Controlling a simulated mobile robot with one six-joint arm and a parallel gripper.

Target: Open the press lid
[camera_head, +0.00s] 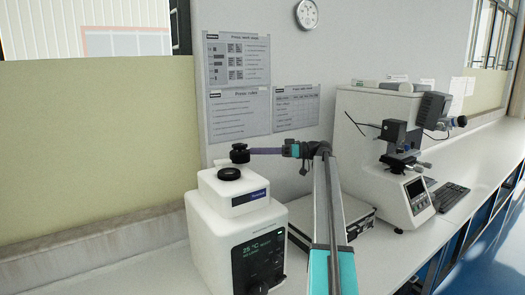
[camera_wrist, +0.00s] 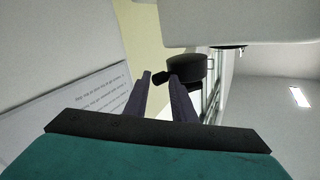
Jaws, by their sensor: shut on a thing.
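The press (camera_head: 235,225) is a white machine with a dark front display, standing on the bench at the left in the head view. A round black opening or ring (camera_head: 229,174) shows on its top. The black lid (camera_head: 239,157), with a small knob, appears above and behind that ring in the head view. It also shows in the wrist view as a black cylinder (camera_wrist: 188,68) with a knob on its side. My gripper (camera_wrist: 160,78) has its purple fingers shut on the knob. Whether the lid still touches the press is unclear.
A white hardness tester (camera_head: 375,150) with a microscope-like head stands to the right. A flat grey case (camera_head: 350,218) lies between the two machines, partly behind my arm. A keyboard (camera_head: 450,196) lies farther right. Posters (camera_head: 237,85) hang on the wall behind.

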